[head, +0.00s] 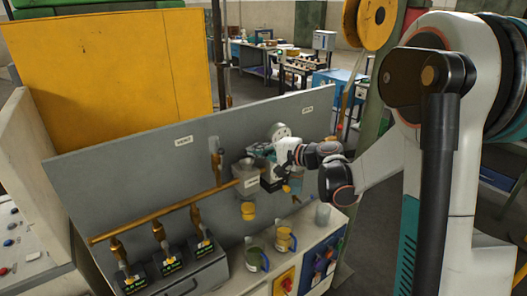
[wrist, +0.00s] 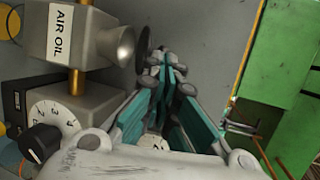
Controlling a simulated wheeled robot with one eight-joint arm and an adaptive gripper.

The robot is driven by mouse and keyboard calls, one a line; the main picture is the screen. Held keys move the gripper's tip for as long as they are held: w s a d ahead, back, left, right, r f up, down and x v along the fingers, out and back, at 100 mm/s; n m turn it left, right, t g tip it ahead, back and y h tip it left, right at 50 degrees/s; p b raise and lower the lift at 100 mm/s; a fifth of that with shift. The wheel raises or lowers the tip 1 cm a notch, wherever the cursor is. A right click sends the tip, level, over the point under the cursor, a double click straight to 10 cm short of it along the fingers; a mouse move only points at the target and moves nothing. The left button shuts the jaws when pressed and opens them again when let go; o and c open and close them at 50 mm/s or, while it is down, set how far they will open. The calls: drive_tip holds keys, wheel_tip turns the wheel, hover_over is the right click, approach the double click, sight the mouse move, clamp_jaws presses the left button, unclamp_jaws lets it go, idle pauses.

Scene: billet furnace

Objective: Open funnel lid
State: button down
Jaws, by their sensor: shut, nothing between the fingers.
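A grey metal box labelled "AIR OIL" (wrist: 70,35) bears a grey funnel (wrist: 112,46) on its end in the wrist view. A dark round disc (wrist: 143,48), which looks like the funnel lid, stands tilted off the funnel's mouth with a gap between them. My gripper (wrist: 168,68) is shut and empty, its teal-padded fingers just right of the disc. Whether a finger touches the disc I cannot tell. In the head view my gripper (head: 272,162) is at the grey panel beside the labelled box (head: 247,182); the funnel and lid are too small to tell there.
A numbered dial with a black knob (wrist: 40,142) sits below the box in the wrist view. A brass pipe (head: 160,213) with several valves runs along the panel (head: 110,170). Yellow-and-grey mugs (head: 285,240) stand on the counter. A green cabinet (wrist: 285,85) stands at right.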

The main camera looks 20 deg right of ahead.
idle(0.4)
drive_tip(key=shift+w+r+p, duration=0.1)
drive_tip(key=shift+r+p, duration=0.1)
drive_tip(key=shift+p, duration=0.2)
drive_tip(key=shift+w+a+r+m+g+h+p, duration=0.15)
drive_tip(key=shift+w+r+m+g+h+p, duration=0.25)
drive_tip(key=shift+g+p, duration=0.35)
drive_tip(key=shift+w+a+r+g+p, duration=0.1)
drive_tip(key=shift+r+g+p, duration=0.15)
drive_tip(key=shift+g, duration=0.2)
drive_tip(key=shift+w+a+r+g+h+p, duration=0.15)
drive_tip(key=shift+w+r+g+h+p, duration=0.2)
drive_tip(key=shift+w+g+h+p, duration=0.35)
drive_tip(key=shift+w+a+r+m+g+h+p, duration=0.15)
drive_tip(key=shift+w+g+p, duration=0.15)
drive_tip(key=shift+g, duration=0.25)
drive_tip(key=shift+w+a+m+g+h+p, duration=0.15)
drive_tip(key=shift+w+g+p, duration=0.1)
drive_tip(key=shift+g, duration=0.3)
drive_tip(key=shift+w, duration=0.45)
drive_tip(key=shift+r, duration=0.15)
